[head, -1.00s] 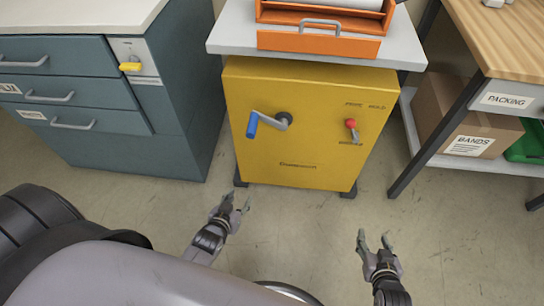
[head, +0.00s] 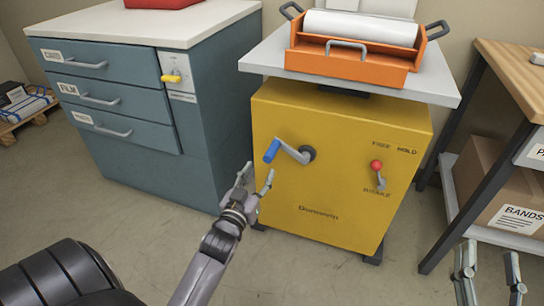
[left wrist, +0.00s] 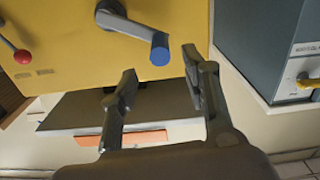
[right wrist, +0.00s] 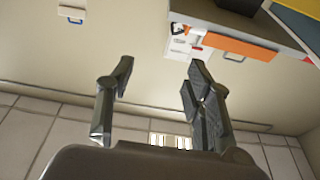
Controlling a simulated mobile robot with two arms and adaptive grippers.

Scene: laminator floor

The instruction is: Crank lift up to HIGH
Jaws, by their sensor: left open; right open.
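The yellow lift cabinet (head: 330,210) has a crank with a grey arm and a blue handle (head: 272,151) on its front. The crank arm points left from its hub (head: 307,154), with the handle slightly raised. A red-knobbed lever (head: 377,167) sits right of it near the FREE and HOLD marks. My left gripper (head: 255,178) is open and empty, just below and left of the blue handle, apart from it. In the left wrist view the blue handle (left wrist: 160,50) shows beyond the open fingers. My right gripper (head: 489,258) is open and empty at lower right.
The lift's grey top (head: 447,88) carries an orange tray unit (head: 345,68) with a white roll. A teal drawer cabinet (head: 215,130) with a yellow handle stands close on the left. A wooden table (head: 518,75) with a BANDS box (head: 510,190) stands on the right. Floor in front is clear.

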